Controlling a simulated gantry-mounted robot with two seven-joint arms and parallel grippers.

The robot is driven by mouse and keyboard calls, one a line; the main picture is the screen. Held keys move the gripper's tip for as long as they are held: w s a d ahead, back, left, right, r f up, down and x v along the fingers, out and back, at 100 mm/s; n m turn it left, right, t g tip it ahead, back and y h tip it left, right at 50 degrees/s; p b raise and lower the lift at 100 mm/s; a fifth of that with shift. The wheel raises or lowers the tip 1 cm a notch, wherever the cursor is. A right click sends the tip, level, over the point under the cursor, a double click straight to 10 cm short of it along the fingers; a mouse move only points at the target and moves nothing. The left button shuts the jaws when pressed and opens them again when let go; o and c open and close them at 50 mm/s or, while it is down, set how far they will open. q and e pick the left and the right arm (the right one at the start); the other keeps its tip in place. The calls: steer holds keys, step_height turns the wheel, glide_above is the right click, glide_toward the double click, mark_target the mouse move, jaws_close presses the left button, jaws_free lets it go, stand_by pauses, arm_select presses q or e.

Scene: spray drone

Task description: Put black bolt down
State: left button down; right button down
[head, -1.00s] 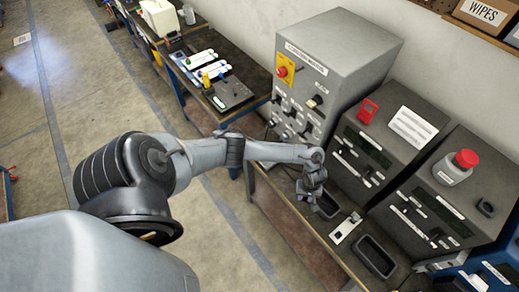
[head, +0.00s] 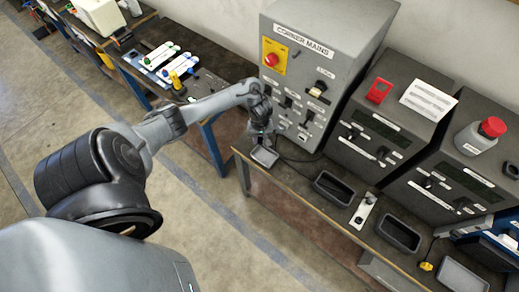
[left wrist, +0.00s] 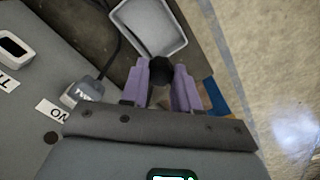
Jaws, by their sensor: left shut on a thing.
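The black bolt (left wrist: 161,69) shows in the left wrist view as a dark round head between the two purple fingertips. My left gripper (left wrist: 160,80) is shut on it. A grey shallow tray (left wrist: 150,15) lies just beyond the fingertips in that view. In the head view my left gripper (head: 258,133) is at the left end of the bench, beside the control cabinet and just above the small grey tray (head: 265,156). The bolt cannot be made out in the head view. My right gripper is not in view.
A grey cabinet labelled "CORNER MAINS" (head: 309,42) stands close behind the gripper. Dark trays (head: 334,188) and (head: 399,234) sit along the bench, with a white switch plate (head: 363,211) between them. A cable runs beside the small tray. The bench's front edge is near.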

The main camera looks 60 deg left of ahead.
mark_target(261, 140)
arm_select(q)
step_height(261, 140, down, 4)
steer(key=shift+d+r+b, duration=0.1)
steer(key=shift+d+b, duration=0.05)
steer(key=shift+b, duration=0.3)
steer(key=shift+f+b, duration=0.65)
steer(key=shift+f, duration=1.35)
steer(key=shift+f, duration=0.1)
steer(key=c, duration=0.8)
jaws_free()
steer(key=shift+c, duration=0.2)
